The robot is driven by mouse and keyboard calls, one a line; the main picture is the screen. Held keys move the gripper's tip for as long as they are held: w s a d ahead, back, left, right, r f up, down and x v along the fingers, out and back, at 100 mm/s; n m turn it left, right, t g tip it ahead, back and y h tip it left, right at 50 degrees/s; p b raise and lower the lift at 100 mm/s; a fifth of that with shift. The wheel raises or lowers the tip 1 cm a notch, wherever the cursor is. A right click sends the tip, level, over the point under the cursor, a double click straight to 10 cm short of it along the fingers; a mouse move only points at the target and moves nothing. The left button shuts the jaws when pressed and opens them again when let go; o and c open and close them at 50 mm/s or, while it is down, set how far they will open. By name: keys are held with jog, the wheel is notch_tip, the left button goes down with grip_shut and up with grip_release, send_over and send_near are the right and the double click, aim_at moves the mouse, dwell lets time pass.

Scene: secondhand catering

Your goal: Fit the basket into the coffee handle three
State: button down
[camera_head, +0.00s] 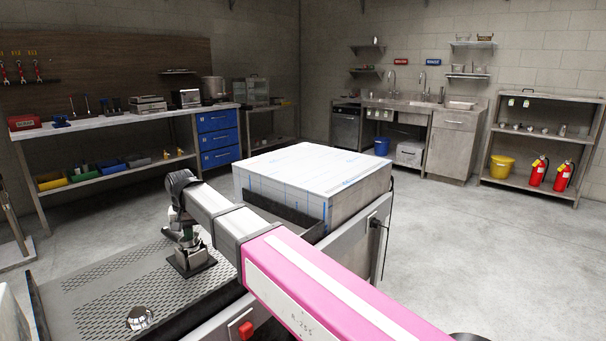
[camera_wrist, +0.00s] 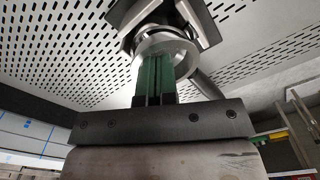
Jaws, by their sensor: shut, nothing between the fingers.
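My gripper (camera_head: 187,238) points down over the perforated metal top, just above a black stand (camera_head: 192,262). In the wrist view, its green fingers (camera_wrist: 162,70) are together, with nothing seen gripped between them. Their tips are at the opening of a round silver metal ring (camera_wrist: 185,50) on the black stand (camera_wrist: 150,15). The ring looks like the head of the coffee handle. A dark bar (camera_wrist: 206,84), likely its handle, sticks out at lower right. Whether a basket is seated inside the ring is hidden by the fingers.
A small shiny round metal piece (camera_head: 139,318) sits on the perforated top (camera_head: 105,285) nearer the camera. A large wrapped white box (camera_head: 315,168) stands behind and right of my arm. The perforated top left of the stand is clear. Workbench and shelves are farther off.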

dwell(0.4)
notch_tip(320, 180, up, 8)
dwell(1.3)
